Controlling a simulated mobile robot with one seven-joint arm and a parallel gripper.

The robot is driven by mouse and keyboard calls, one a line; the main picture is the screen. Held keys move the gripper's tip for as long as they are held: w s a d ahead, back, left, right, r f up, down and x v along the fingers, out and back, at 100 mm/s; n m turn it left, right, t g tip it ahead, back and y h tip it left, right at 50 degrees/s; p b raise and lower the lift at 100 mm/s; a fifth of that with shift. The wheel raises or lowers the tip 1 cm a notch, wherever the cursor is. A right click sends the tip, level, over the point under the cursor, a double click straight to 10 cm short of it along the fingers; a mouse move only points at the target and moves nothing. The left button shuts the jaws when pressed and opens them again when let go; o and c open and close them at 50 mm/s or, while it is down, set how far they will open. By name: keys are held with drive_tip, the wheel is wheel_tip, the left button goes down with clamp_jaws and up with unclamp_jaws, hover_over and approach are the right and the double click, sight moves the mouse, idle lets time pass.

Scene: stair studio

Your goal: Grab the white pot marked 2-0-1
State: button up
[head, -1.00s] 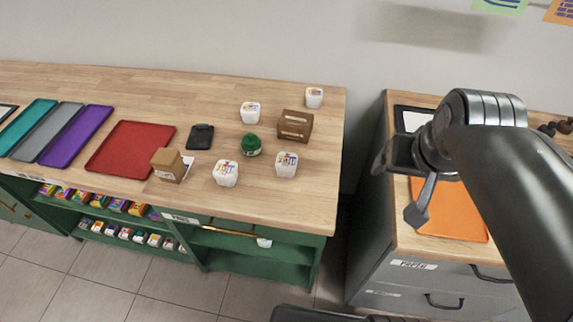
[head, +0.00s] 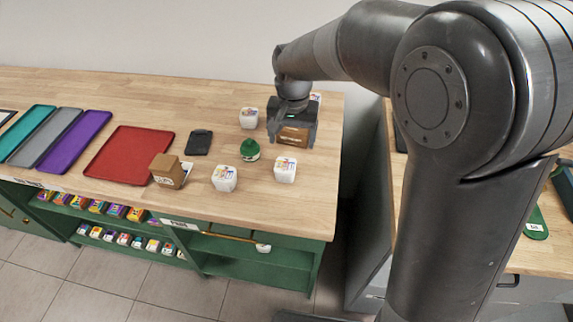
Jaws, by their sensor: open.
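Several small white pots with coloured markings stand on the wooden counter: one at the back left (head: 249,118), one at the front left (head: 224,179), one at the front right (head: 285,169), and one at the back right (head: 316,98), mostly hidden behind my gripper. The markings are too small to read, so I cannot tell which is 2-0-1. My gripper (head: 292,139) is open, pointing down over the brown box (head: 292,134), with a dark finger at each side of it. I cannot tell whether it touches the box.
A green round-topped pot (head: 250,150) stands among the white pots. A small brown box (head: 168,170), a black flat item (head: 199,142) and a red tray (head: 130,155) lie to the left. My arm covers much of the right-hand counter (head: 545,242).

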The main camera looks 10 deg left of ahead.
sight(285, 165)
drive_tip(key=f, duration=0.1)
drive_tip(key=a, duration=0.1)
drive_tip(key=a+f, duration=0.1)
drive_tip(key=shift+w+a+f, duration=0.25)
drive_tip(key=shift+f, duration=0.1)
wheel_tip(285, 165, down, 5)
drive_tip(key=shift+f, duration=0.1)
drive_tip(key=f, duration=0.5)
drive_tip(key=shift+w+d, duration=0.2)
drive_tip(key=shift+d, duration=0.15)
drive_tip(key=c, duration=1.1)
drive_tip(key=shift+r, duration=0.1)
